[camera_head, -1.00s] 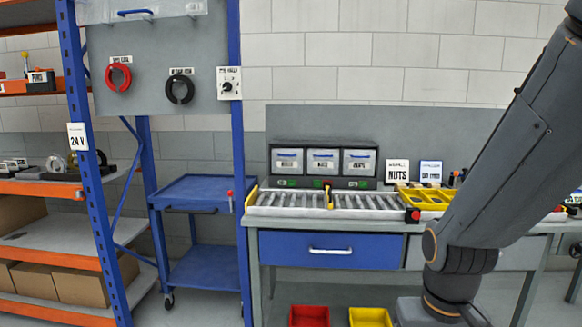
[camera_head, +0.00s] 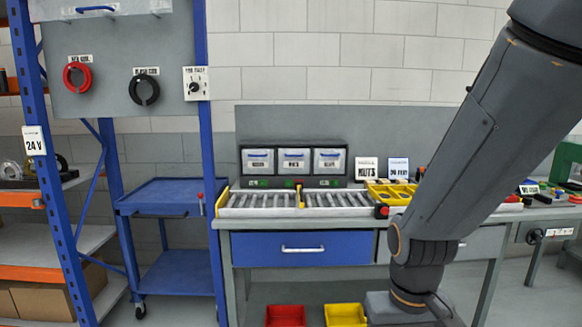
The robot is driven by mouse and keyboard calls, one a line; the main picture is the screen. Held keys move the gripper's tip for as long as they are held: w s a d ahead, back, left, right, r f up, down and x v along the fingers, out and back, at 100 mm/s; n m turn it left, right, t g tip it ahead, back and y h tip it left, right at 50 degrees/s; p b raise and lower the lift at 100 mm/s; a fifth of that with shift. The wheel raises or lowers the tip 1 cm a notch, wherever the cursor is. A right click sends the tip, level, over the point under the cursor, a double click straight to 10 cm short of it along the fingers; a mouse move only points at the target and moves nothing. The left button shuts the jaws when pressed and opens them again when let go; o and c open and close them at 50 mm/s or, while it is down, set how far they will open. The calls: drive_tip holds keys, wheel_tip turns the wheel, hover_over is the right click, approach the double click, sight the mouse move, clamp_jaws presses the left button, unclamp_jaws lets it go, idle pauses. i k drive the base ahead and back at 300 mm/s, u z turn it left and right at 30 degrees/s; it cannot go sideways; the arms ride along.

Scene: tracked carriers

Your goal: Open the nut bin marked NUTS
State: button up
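A dark cabinet (camera_head: 293,147) at the back of the workbench holds three small bins with clear fronts, side by side. The left bin (camera_head: 258,160), the middle bin (camera_head: 294,160) and the right bin (camera_head: 330,160) all look shut. Their labels are too small to read surely; the middle one may say NUTS. A white card reading NUTS (camera_head: 367,169) stands right of the cabinet. My arm rises at the right, in front of the bench; my gripper is out of view.
A roller conveyor (camera_head: 255,202) with a yellow stop (camera_head: 300,195) lies before the bins. A yellow tray (camera_head: 392,193) sits to its right. A blue drawer (camera_head: 293,249) is below. A blue cart (camera_head: 170,197) stands left. Red (camera_head: 286,316) and yellow (camera_head: 345,315) boxes lie under the bench.

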sight(301, 169)
drive_tip(key=u, duration=0.25)
drive_tip(key=k, duration=0.35)
drive_tip(key=z, duration=1.7)
drive_tip(key=i, duration=1.25)
drive_tip(key=u, duration=0.75)
drive_tip(key=i, duration=0.65)
drive_tip(key=u, duration=0.7)
